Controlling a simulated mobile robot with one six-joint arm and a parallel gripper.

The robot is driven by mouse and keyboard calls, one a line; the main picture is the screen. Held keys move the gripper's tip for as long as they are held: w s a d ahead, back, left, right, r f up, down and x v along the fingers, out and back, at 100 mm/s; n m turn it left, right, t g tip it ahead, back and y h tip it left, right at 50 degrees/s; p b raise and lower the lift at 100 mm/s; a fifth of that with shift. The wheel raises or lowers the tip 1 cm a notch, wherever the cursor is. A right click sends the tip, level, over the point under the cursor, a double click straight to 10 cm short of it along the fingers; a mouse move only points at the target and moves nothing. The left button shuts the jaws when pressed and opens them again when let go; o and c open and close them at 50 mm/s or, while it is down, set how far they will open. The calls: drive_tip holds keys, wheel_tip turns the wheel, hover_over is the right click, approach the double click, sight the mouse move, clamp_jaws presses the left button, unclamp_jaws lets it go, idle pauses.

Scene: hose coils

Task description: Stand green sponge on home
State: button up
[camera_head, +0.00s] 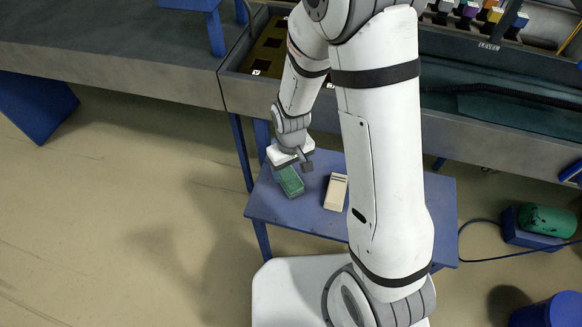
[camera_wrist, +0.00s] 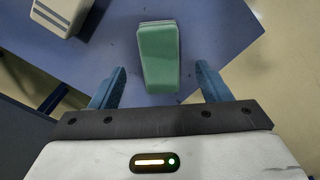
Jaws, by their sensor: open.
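The green sponge (camera_head: 290,181) rests on the blue table (camera_head: 400,200), near its left edge. In the wrist view the green sponge (camera_wrist: 158,55) lies ahead of and between my two blue fingers. My gripper (camera_head: 298,165) is just above and beside the sponge in the head view. My gripper (camera_wrist: 160,88) is open in the wrist view, with a gap between each finger and the sponge. Nothing is held. I cannot make out which spot is home.
A cream block with dark stripes (camera_head: 336,192) lies on the table to the right of the sponge; it also shows in the wrist view (camera_wrist: 62,14). A grey bench (camera_head: 500,145) runs behind the table. A green cylinder (camera_head: 546,220) sits at the far right.

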drive_tip(key=shift+r+p, duration=0.7)
drive_tip(key=shift+r, duration=0.4)
wheel_tip(320, 180, up, 8)
drive_tip(key=shift+p, duration=0.35)
drive_tip(key=shift+d, duration=0.1)
drive_tip(key=s+d+r+m+t+p, duration=0.1)
drive_tip(key=s+d+r, duration=0.4)
drive_tip(key=r, duration=0.5)
drive_tip(key=s+d+r+m+t+p, duration=0.1)
drive_tip(key=s+d+r+m+p, duration=0.2)
drive_tip(key=s+d+r, duration=0.3)
wheel_tip(320, 180, up, 4)
drive_tip(key=shift+d+r+m+t, duration=0.2)
drive_tip(key=shift+d+m+t, duration=0.1)
drive_tip(key=shift+d+m, duration=0.3)
